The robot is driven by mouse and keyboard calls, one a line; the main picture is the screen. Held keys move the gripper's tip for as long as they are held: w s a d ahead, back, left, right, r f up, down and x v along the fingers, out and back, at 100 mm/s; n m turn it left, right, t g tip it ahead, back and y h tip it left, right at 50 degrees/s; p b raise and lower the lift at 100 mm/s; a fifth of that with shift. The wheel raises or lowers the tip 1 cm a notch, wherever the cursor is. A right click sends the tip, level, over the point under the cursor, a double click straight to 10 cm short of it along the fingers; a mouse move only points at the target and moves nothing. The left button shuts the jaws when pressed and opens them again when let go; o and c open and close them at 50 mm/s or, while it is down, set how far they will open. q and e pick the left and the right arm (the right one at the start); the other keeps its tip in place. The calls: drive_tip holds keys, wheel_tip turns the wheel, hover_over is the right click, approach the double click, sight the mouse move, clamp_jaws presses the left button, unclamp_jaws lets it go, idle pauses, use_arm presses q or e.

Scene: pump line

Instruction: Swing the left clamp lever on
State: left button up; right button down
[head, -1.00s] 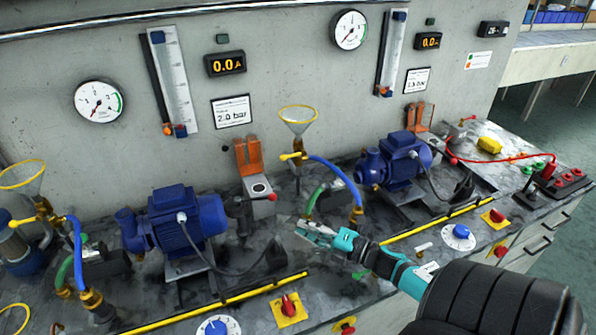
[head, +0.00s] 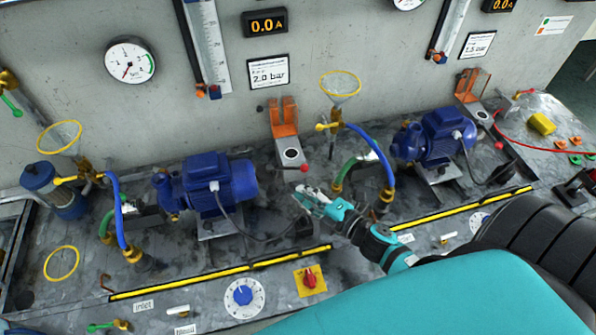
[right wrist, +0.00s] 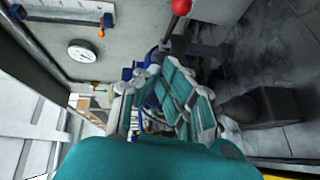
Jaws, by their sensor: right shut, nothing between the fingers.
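The left clamp is a grey block with an orange fork-shaped guard (head: 284,118) against the back wall, left of the middle funnel. Its lever ends in a red ball knob (head: 303,168) low at its front right. The red knob also shows at the top edge of the right wrist view (right wrist: 181,6), on a dark rod. My right gripper (head: 312,199) is shut and empty, just in front of and below the knob in the head view, with a small gap showing between them. Contact cannot be judged. My left gripper is not in view.
A blue pump (head: 212,185) stands left of the gripper, with a black cable towards it. Blue and green hoses (head: 372,150) stand close on the right, under a yellow-rimmed funnel (head: 341,84). A yellow strip (head: 225,273) and a red switch (head: 310,281) lie in front.

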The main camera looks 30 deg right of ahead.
sight(286, 168)
drive_tip(key=w, duration=0.2)
drive_tip(key=w+d+f+p, duration=0.1)
drive_tip(key=w, duration=0.3)
drive_tip(key=shift+w+d+f, duration=0.15)
drive_tip(key=shift+w+d+n+g+y, duration=0.3)
drive_tip(key=shift+d+n+y, duration=0.15)
drive_tip(key=shift+n+y, duration=0.35)
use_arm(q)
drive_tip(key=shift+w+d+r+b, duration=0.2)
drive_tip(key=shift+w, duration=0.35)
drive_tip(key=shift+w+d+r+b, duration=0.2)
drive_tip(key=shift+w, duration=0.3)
use_arm(e)
drive_tip(key=shift+w+d+y, duration=0.3)
drive_tip(key=shift+w+d, duration=0.1)
